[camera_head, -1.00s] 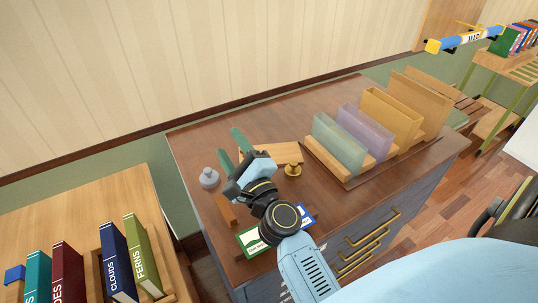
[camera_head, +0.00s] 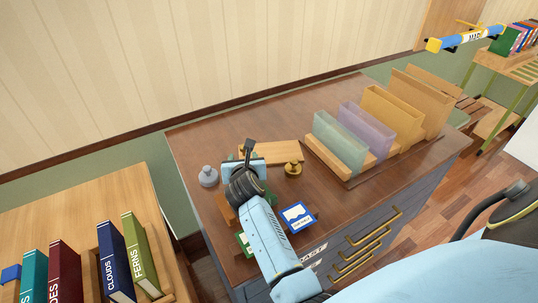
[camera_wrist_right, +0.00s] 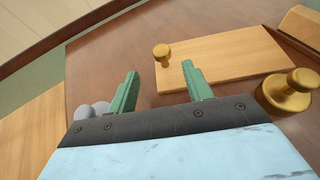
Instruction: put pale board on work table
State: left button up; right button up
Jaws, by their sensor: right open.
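The pale board (camera_head: 275,153) is a flat light-wood rectangle lying on the dark brown top of a desk (camera_head: 330,190), towards its back left. My right gripper (camera_wrist_right: 160,88) is open and empty, with green fingers apart just short of the board's near left edge. In the head view my right gripper (camera_head: 243,172) hides part of the board's left end. My left gripper is out of view. I cannot tell which surface is the work table.
A brass weight (camera_head: 293,168) stands close to the board's right front. A grey knobbed object (camera_head: 208,176) stands left of my gripper. A blue and white card (camera_head: 297,217) lies nearer me. A rack with coloured panels (camera_head: 340,143) stands right. A light table (camera_head: 85,200) with books is left.

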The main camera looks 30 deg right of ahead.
aim_at(244, 151)
jog(key=x, duration=0.2)
jog(key=b+x, duration=0.1)
jog(key=x, duration=0.2)
jog(key=shift+w+d, duration=0.25)
jog(key=shift+d, duration=0.15)
jog(key=shift+r, duration=0.1)
grip_shut()
